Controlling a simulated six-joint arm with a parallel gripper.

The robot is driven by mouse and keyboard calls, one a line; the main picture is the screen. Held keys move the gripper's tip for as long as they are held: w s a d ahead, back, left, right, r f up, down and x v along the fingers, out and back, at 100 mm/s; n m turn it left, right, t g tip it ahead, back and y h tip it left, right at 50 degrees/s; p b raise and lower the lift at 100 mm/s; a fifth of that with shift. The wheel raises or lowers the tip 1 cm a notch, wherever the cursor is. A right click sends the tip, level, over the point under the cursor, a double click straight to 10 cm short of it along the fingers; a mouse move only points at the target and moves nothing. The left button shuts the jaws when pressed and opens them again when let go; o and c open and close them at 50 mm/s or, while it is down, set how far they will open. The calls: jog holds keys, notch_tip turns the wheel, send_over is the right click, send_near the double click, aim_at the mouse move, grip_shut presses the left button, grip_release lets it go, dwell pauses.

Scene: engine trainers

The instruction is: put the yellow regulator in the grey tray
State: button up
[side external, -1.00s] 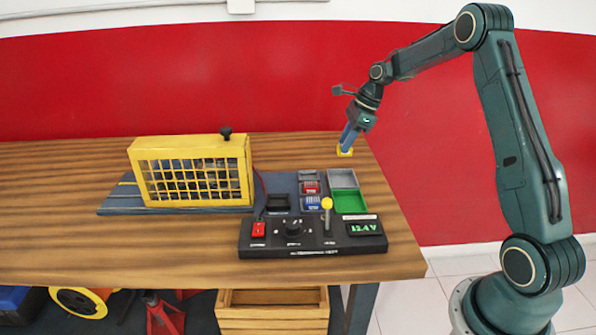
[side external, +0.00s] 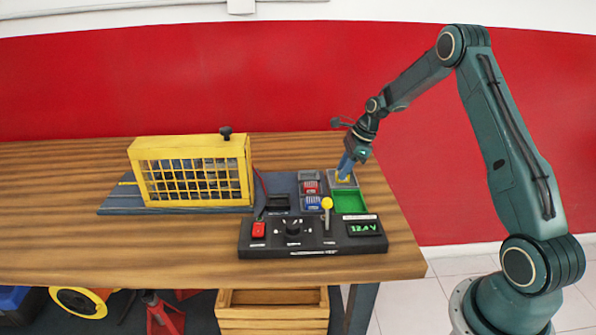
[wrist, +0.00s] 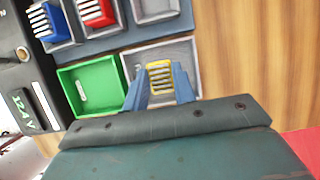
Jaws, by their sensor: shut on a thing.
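The yellow regulator (wrist: 160,79) is a small finned block held between the blue fingers of my gripper (wrist: 160,68). The grey tray (wrist: 185,47) lies around and beneath it in the wrist view. In the side external view my gripper (side external: 345,176) points down over the grey tray (side external: 333,185), at the back right of the tray group. The yellow regulator (side external: 344,179) shows at the fingertips, low within the tray's outline. I cannot tell whether it touches the tray floor.
A green tray (side external: 350,203) adjoins the grey tray at its front. To the left, small bays hold a red regulator (side external: 310,187) and a blue one (side external: 312,203). A control box (side external: 310,238) with a yellow-knobbed lever stands in front. A yellow cage (side external: 192,172) stands farther left.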

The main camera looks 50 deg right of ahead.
jog(key=shift+f, duration=0.3)
jog(key=shift+f, duration=0.1)
jog(key=o, duration=1)
jog(key=v, duration=1.2)
jog(key=shift+a+r, duration=0.1)
jog(key=shift+r, duration=0.1)
